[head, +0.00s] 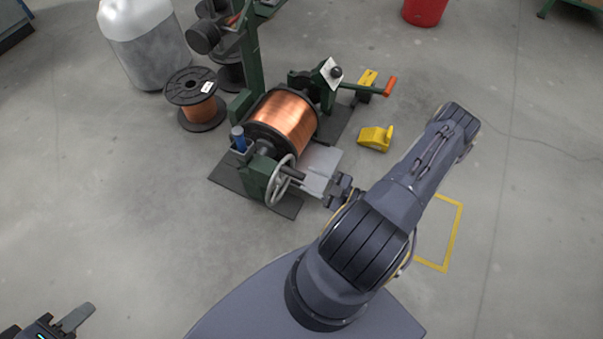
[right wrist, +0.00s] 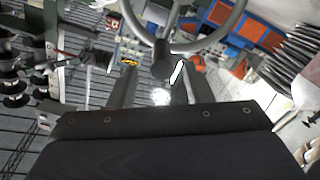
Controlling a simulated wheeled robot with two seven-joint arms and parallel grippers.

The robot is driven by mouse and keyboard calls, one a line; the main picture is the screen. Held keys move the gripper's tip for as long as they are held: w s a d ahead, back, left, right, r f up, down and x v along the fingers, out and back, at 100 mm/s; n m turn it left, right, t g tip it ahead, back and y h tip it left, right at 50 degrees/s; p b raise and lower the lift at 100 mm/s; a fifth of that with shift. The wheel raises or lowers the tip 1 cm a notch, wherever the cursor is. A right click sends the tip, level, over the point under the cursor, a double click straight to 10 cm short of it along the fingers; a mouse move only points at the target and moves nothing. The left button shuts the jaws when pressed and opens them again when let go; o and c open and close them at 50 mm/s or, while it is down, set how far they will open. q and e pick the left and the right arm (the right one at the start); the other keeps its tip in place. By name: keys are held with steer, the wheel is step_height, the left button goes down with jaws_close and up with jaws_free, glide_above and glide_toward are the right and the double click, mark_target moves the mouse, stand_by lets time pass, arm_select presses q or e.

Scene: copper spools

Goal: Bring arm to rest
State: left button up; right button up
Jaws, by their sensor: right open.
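My right arm reaches up from the base and bends back toward the winding stand. Its gripper (head: 338,190) is open, just right of the grey handwheel (head: 280,180) on the stand's near side. In the right wrist view the handwheel (right wrist: 163,62) lies ahead, its hub at the gap between the open fingers (right wrist: 158,88). I see nothing held, and I cannot tell whether the fingers touch the wheel. The copper spool (head: 284,121) sits in the stand behind the wheel. My left gripper (head: 72,322) is partly cut off at the lower left corner.
A smaller copper spool (head: 197,99) stands on the floor left of the stand, near a white-and-grey drum (head: 146,45). A yellow block (head: 376,138) lies right of the stand. An orange-handled crank (head: 389,86) sticks out at the back.

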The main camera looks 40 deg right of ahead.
steer(key=v, duration=0.2)
steer(key=shift+s+d, duration=0.1)
steer(key=shift+s, duration=0.1)
stand_by(0.4)
steer(key=w+a+r+n+g+y, duration=0.1)
steer(key=a+r+n+g+y, duration=0.2)
steer(key=r+n, duration=0.55)
steer(key=w+a+r+n+g+y, duration=0.1)
steer(key=a+r+n+g, duration=0.3)
steer(key=n, duration=0.7)
steer(key=w+a+r+n+g+y, duration=0.2)
steer(key=r+n+g, duration=0.3)
steer(key=r+n, duration=0.3)
steer(key=s+a+r+n+g+h, duration=0.1)
steer(key=s+a+r+n+h, duration=0.4)
steer(key=n, duration=0.9)
steer(key=s+a+r+n+h, duration=0.1)
steer(key=s+r+n+h, duration=0.35)
steer(key=n, duration=0.85)
step_height(320, 180, up, 34)
steer(key=n+t+p, duration=0.2)
steer(key=n+p, duration=0.4)
steer(key=p, duration=2.4)
steer(key=shift+s+d+p, duration=0.15)
steer(key=shift+d+p, duration=0.05)
steer(key=shift+p, duration=0.2)
